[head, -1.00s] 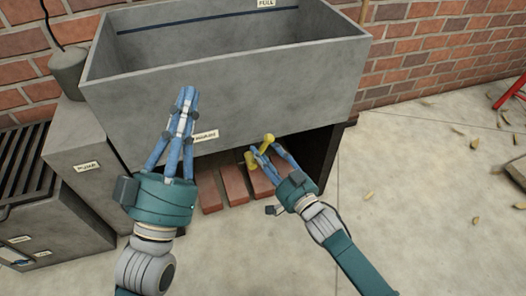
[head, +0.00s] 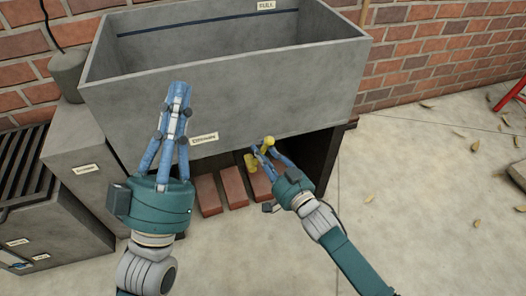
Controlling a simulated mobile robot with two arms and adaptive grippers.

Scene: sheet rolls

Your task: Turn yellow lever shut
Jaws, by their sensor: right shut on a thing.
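The yellow lever (head: 268,142) is at the lower front of the grey trough (head: 230,84), with its round knob on top. A yellow valve body (head: 250,161) shows just left of my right fingers. My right gripper (head: 259,151) is shut on the lever just below the knob; its fingers hide most of the lever's arm. My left gripper (head: 179,88) is raised in front of the trough's left front face, its blue fingers together at the tips. It holds nothing that I can see.
Several red bricks (head: 208,195) lie in the dark opening under the trough. A grey block (head: 85,150) and a grated unit (head: 25,190) stand at the left. A red object (head: 512,93) is at the far right. The concrete floor at right is clear except for leaves.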

